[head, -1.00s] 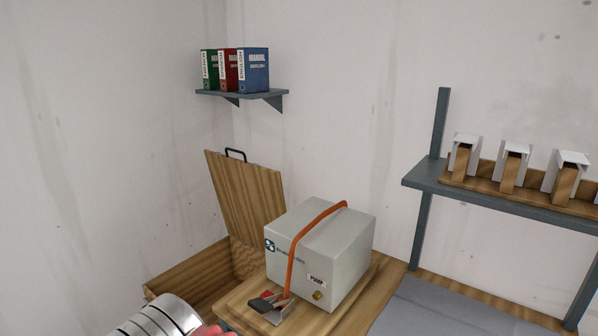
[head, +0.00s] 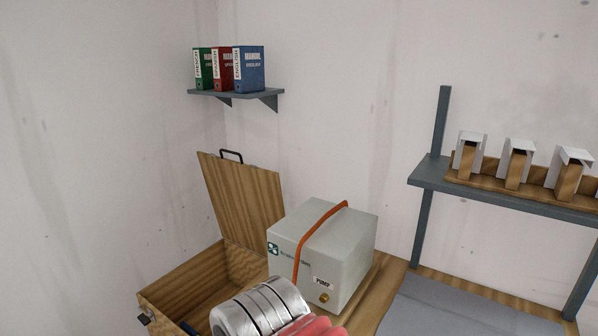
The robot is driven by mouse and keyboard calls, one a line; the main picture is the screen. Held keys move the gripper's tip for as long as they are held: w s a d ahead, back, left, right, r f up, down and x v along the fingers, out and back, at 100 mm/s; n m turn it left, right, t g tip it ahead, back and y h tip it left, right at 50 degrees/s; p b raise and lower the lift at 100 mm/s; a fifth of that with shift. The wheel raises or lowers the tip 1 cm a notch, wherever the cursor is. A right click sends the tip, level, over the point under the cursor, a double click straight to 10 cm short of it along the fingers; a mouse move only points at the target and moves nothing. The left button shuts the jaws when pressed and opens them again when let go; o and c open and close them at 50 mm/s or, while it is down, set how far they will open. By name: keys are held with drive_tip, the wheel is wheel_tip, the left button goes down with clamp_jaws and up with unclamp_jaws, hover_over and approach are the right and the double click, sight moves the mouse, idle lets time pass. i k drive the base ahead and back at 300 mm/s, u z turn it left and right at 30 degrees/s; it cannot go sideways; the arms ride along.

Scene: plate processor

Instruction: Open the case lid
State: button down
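A wooden case (head: 157,287) stands at the lower left, beside the pump box. Its wooden lid (head: 243,205) stands up and leans back, with a dark handle (head: 232,155) on its top edge. The case's inside shows, with something blue low in it. My arm's silver, ringed part and a red part show at the bottom middle, in front of the case's right side. My gripper's fingers are not visible in this view.
A grey pump box (head: 328,252) with an orange hose (head: 310,236) stands right of the case. A shelf with binders (head: 229,69) hangs above. A rack with white-topped holders (head: 515,168) is at the right. A grey mat (head: 460,310) lies clear.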

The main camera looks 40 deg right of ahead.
sight(247, 200)
drive_tip(key=z, duration=0.1)
drive_tip(key=i, duration=1)
